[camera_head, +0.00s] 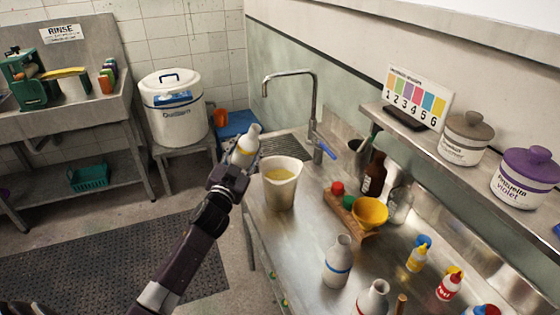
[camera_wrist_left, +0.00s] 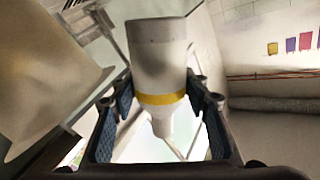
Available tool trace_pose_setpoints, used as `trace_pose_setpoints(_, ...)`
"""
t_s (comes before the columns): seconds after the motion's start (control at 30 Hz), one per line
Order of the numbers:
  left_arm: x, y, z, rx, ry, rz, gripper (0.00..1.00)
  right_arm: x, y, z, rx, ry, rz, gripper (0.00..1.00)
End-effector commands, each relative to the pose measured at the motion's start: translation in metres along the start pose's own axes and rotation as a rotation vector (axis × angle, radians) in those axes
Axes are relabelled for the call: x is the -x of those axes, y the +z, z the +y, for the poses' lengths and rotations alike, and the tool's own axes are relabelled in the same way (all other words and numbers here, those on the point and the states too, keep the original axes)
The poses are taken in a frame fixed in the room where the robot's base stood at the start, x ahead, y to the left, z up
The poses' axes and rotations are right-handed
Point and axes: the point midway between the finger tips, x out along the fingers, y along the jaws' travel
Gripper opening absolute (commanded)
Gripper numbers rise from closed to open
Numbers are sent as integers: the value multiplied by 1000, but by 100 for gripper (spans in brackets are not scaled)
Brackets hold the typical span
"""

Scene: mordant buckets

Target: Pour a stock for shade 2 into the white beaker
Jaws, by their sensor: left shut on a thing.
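My left gripper (camera_head: 232,172) is shut on a white bottle with a yellow band (camera_head: 245,147). The bottle is held above the counter's left end, just left of the white beaker, with its narrow neck up and leaning slightly right. The white beaker (camera_head: 281,185) stands upright on the counter with yellow liquid inside. In the left wrist view the yellow-banded bottle (camera_wrist_left: 158,60) sits between both fingers, and the beaker (camera_wrist_left: 45,75) is at the left. A numbered colour card (camera_head: 416,97) stands on the shelf. My right gripper is not in view.
A blue-banded white bottle (camera_head: 338,262) and a red-banded one (camera_head: 373,298) stand at the counter's front. A wooden rack (camera_head: 345,213) with a yellow bowl (camera_head: 370,211) is right of the beaker. Small dye bottles (camera_head: 450,285) stand farther right. The tap (camera_head: 312,110) rises behind the beaker.

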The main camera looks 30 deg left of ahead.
Motion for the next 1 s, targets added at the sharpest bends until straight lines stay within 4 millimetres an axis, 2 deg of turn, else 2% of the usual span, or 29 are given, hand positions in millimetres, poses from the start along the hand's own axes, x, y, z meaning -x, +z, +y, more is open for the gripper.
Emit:
trace_pose_setpoints(0.03, 0, 7, 1, 66, -1, -17, 10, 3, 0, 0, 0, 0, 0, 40)
trace_pose_setpoints(0.2, -1, 7, -5, 233, -1, -54, 10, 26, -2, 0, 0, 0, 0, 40)
trace_pose_setpoints(0.23, -1, 10, -3, 258, 0, -60, 10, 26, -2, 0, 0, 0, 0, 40)
trace_pose_setpoints(0.3, 1, 29, 5, 273, 1, -63, 10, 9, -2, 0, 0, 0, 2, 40)
trace_pose_setpoints(0.6, 4, 66, 19, 358, 0, -82, 10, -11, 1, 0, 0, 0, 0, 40)
trace_pose_setpoints(0.8, 5, 80, 24, 397, 1, -89, 10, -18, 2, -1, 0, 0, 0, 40)
trace_pose_setpoints(1.0, 6, 82, 25, 414, 1, -93, 10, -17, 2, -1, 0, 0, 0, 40)
